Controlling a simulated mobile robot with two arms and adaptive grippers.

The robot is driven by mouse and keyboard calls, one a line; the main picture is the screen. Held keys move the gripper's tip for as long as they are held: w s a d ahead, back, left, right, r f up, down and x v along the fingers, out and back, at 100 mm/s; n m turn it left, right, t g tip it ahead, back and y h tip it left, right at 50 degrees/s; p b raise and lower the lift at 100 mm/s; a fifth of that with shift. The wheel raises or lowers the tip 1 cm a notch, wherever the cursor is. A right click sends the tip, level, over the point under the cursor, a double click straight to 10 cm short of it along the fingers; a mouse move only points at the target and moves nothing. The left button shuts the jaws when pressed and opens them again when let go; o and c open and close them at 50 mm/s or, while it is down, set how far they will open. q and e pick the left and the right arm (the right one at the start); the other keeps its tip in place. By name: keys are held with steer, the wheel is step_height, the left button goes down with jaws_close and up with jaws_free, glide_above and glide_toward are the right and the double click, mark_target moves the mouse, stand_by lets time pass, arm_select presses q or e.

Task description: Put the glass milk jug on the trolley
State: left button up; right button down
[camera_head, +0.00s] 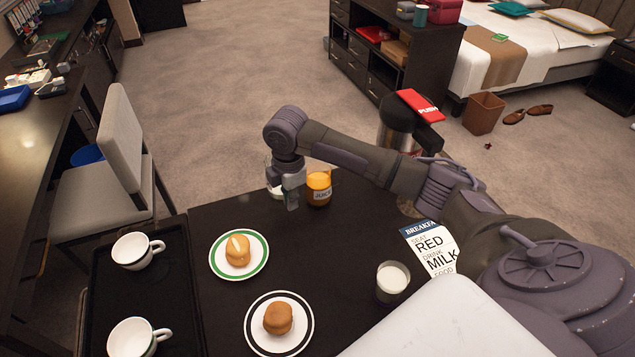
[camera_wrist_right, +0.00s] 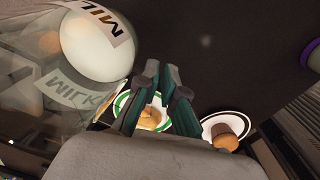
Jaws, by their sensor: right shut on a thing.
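The glass milk jug (camera_wrist_right: 95,45) fills the upper left of the right wrist view, clear glass with white milk and a MILK label. In the head view only a pale bit of it (camera_head: 274,190) shows beside my right gripper (camera_head: 291,196), which hides most of it. The gripper is shut on the jug; its fingers also show in the wrist view (camera_wrist_right: 158,95), right beside the glass. The grip point itself is hard to see. A black rimmed surface (camera_head: 190,290) at the lower left, with two white cups, looks like the trolley top. My left gripper is out of view.
An orange juice jug (camera_head: 319,187) stands close right of my right gripper on the dark table (camera_head: 225,207). Two plates with buns (camera_head: 262,262) (camera_head: 310,330), a glass of milk (camera_head: 392,278) and a breakfast card (camera_head: 432,248) lie nearer. A chair (camera_head: 122,150) stands left.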

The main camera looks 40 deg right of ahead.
steer(key=shift+f, duration=3.55)
steer(key=shift+f, duration=0.1)
steer(key=c, duration=1.3)
jaws_free()
steer(key=shift+f, duration=0.1)
step_height(320, 180, up, 12)
steer(key=shift+s+r, duration=0.2)
steer(key=shift+s, duration=0.1)
steer(key=shift+s+f, duration=0.1)
